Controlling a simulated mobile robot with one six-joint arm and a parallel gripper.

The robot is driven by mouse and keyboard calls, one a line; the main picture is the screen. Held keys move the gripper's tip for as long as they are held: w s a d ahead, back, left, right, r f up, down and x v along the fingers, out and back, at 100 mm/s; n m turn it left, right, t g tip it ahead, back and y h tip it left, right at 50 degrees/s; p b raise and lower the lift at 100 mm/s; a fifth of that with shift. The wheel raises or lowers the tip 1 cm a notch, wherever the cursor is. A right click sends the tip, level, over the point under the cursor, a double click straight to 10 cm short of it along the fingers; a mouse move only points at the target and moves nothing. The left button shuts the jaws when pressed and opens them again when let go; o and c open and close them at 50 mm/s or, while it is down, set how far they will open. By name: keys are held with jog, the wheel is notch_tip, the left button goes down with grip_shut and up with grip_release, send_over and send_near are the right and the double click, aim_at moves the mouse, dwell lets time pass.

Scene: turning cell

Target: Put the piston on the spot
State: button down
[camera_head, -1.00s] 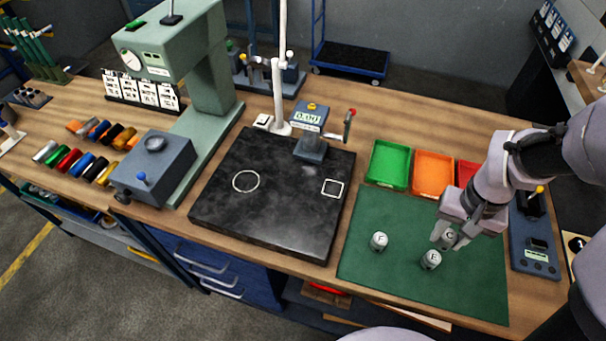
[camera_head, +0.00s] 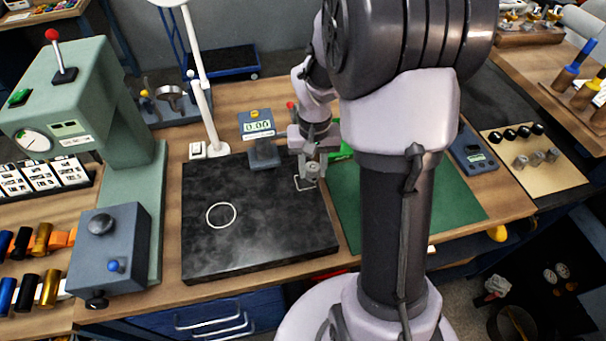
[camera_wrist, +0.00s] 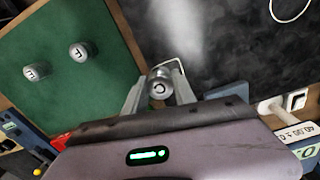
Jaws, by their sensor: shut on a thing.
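My gripper (camera_head: 311,164) is shut on a grey metal piston (camera_wrist: 159,86), whose top mark looks like a C. The piston is over the white square outline (camera_head: 298,186) near the right edge of the black stone plate (camera_head: 265,245). Part of the square shows beside the piston in the wrist view (camera_wrist: 172,61). I cannot tell whether the piston touches the plate. A white circle outline (camera_head: 221,204) on the plate's left is empty. Two more pistons, (camera_wrist: 37,72) and (camera_wrist: 78,52), stand on the green mat (camera_wrist: 100,25); my arm hides them in the head view.
A gauge with a display (camera_head: 257,125) stands at the plate's back edge, close to my gripper. A white lamp post (camera_head: 207,115) and a green press (camera_head: 150,180) stand to the left. The plate's middle is clear.

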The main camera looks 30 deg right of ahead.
aim_at(305, 181)
jog(key=shift+w+a+f, duration=0.1)
jog(key=shift+w+a, duration=0.1)
jog(key=shift+w, duration=0.25)
jog(key=shift+w+a+f+b, duration=0.1)
jog(key=shift+w+f+b, duration=0.15)
jog(key=shift+f, duration=0.35)
jog(key=shift+w+a+f+b, duration=0.1)
jog(key=shift+f+b, duration=0.2)
jog(key=shift+f, duration=0.25)
jog(key=shift+w+a+f+b, duration=0.1)
jog(key=shift+w+f+b, duration=0.15)
jog(key=shift+f, duration=0.35)
jog(key=shift+s, duration=0.1)
jog(key=shift+f, duration=0.2)
jog(key=c, duration=1)
grip_release()
jog(key=shift+r, duration=0.1)
